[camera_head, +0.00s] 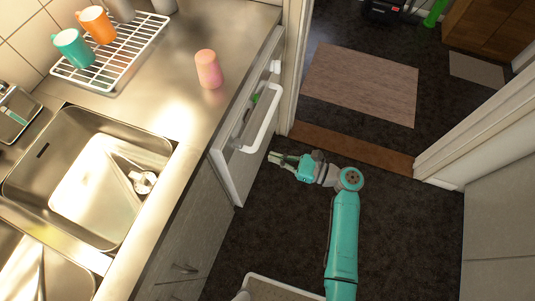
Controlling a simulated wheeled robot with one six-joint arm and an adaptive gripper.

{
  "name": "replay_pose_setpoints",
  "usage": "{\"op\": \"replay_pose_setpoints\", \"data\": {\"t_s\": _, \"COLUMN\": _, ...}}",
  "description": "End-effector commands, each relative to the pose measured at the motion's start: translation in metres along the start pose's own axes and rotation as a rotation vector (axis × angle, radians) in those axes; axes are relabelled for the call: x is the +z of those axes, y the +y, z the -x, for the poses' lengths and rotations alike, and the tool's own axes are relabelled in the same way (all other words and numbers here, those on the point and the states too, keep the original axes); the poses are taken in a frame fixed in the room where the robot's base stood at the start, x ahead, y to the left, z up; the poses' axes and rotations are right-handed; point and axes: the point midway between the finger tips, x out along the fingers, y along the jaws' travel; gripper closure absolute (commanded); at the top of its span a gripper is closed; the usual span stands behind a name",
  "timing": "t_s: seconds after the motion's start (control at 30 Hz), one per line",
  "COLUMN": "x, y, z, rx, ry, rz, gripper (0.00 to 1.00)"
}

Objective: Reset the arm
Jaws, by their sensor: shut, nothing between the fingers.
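My arm (342,235) reaches up from the bottom of the head view, over the dark floor, and bends left at its upper end. My gripper (276,157) is shut and empty. It points left toward the white open door (225,172) below the counter's right end, close to the white handle-like rail on it. I cannot tell whether the fingertips touch the door. The gripper's fingers are small in this view.
A pink cup (208,69) stands on the steel counter (180,85). A white rack (112,55) holds a teal mug (74,48) and an orange mug (96,25). A sink (62,150) is at left. A doorway with a mat (362,82) opens behind. Dark floor right of my arm is clear.

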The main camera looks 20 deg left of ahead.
Motion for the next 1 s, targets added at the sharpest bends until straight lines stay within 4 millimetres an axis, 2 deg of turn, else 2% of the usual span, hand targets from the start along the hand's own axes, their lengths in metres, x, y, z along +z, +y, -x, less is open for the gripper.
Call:
{"op": "replay_pose_setpoints", "data": {"t_s": 0.2, "x": 0.000, "y": -0.001, "z": 0.037, "rx": -0.005, "ry": 0.000, "rz": -0.001, "gripper": 1.00}}
{"op": "replay_pose_setpoints", "data": {"t_s": 0.4, "x": 0.000, "y": 0.000, "z": 0.059, "rx": -0.002, "ry": 0.000, "rz": 0.000, "gripper": 1.00}}
{"op": "replay_pose_setpoints", "data": {"t_s": 0.83, "x": -0.003, "y": 0.002, "z": 0.065, "rx": -0.008, "ry": 0.008, "rz": 0.004, "gripper": 1.00}}
{"op": "replay_pose_setpoints", "data": {"t_s": 0.93, "x": -0.017, "y": 0.011, "z": 0.065, "rx": -0.045, "ry": 0.046, "rz": 0.029, "gripper": 1.00}}
{"op": "replay_pose_setpoints", "data": {"t_s": 1.0, "x": -0.034, "y": 0.021, "z": 0.066, "rx": -0.090, "ry": 0.098, "rz": 0.065, "gripper": 1.00}}
